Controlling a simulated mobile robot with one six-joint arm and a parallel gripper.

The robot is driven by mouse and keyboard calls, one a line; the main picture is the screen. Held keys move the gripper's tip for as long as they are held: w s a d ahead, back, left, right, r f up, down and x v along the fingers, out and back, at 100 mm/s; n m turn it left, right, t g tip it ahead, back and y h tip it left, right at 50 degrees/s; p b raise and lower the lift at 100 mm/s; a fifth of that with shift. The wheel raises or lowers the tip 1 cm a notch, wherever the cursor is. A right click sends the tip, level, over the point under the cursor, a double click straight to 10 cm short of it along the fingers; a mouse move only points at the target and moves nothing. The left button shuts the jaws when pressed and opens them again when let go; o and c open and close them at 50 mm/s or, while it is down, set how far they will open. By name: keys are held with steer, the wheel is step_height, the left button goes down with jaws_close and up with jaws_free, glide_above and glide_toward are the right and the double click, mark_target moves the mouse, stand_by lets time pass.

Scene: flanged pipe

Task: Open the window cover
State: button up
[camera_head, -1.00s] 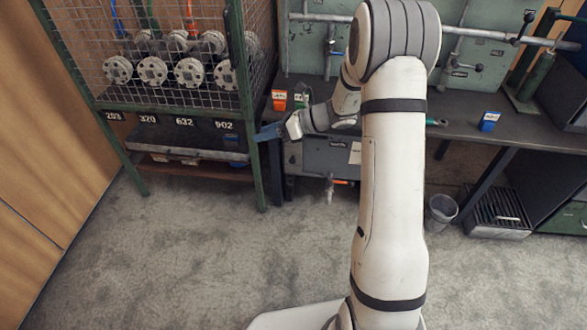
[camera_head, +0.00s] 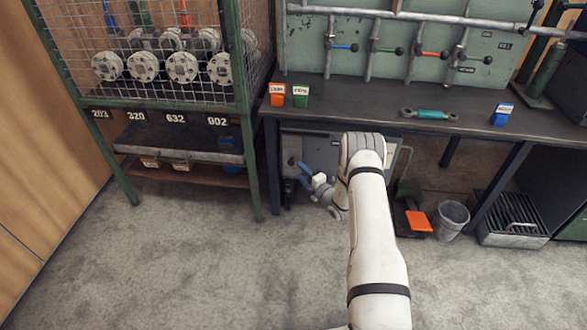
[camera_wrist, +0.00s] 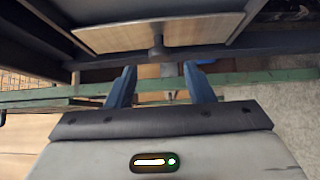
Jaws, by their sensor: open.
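I cannot tell for sure which part is the window cover. In the wrist view, a framed panel (camera_wrist: 160,32) with a wood-coloured face and a small stem with a knob (camera_wrist: 158,52) at its lower edge is ahead of my gripper (camera_wrist: 160,70). The two blue fingers are apart, with the knob in line with the gap between them; I see no contact. In the head view, my gripper (camera_head: 303,169) is low, in front of a grey box (camera_head: 318,146) under the bench. My arm hides part of this box.
The dark bench (camera_head: 370,117) overhangs the box. A green-framed mesh rack (camera_head: 245,120) stands close on the left. An orange-flapped item (camera_head: 418,222), a bin (camera_head: 452,216) and a slatted crate (camera_head: 508,215) are at the right. The carpet (camera_head: 200,270) in front is clear.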

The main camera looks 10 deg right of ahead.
mark_target(292, 164)
steer(key=b+x, duration=0.1)
steer(key=x, duration=0.4)
steer(key=shift+w+a, duration=0.2)
steer(key=shift+w, duration=0.1)
steer(key=shift+c, duration=0.5)
jaws_close()
